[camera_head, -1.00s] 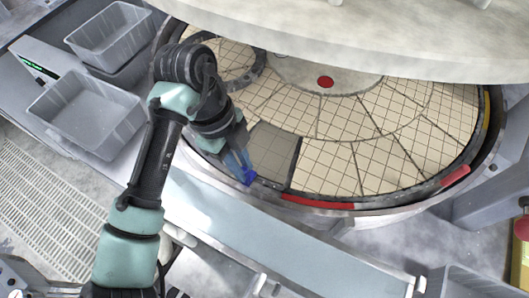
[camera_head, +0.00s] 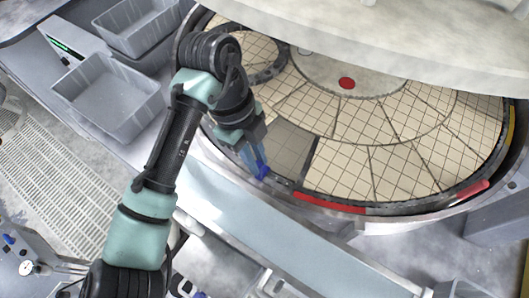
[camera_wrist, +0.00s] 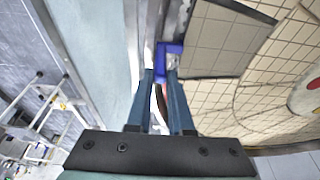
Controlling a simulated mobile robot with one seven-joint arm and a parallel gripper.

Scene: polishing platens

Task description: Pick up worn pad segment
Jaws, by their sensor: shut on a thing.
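The worn pad segment (camera_head: 291,148) is a grey, gridded wedge among cream segments at the near left of the round platen. It also shows at the top of the wrist view (camera_wrist: 222,42). A blue tab (camera_head: 262,172) sits at its near left corner; in the wrist view this tab (camera_wrist: 172,48) is between and just beyond my blue fingertips. My gripper (camera_head: 256,163) is shut on the tab at the segment's outer edge. The fingers hide part of that corner. I cannot tell whether the segment is raised off the platen.
Cream pad segments (camera_head: 365,165) cover the rest of the platen, with red strips (camera_head: 330,204) on its rim. A large pale disc (camera_head: 400,45) overhangs the back. Grey bins (camera_head: 108,100) stand at the left. A pale ledge (camera_head: 240,225) runs along the front.

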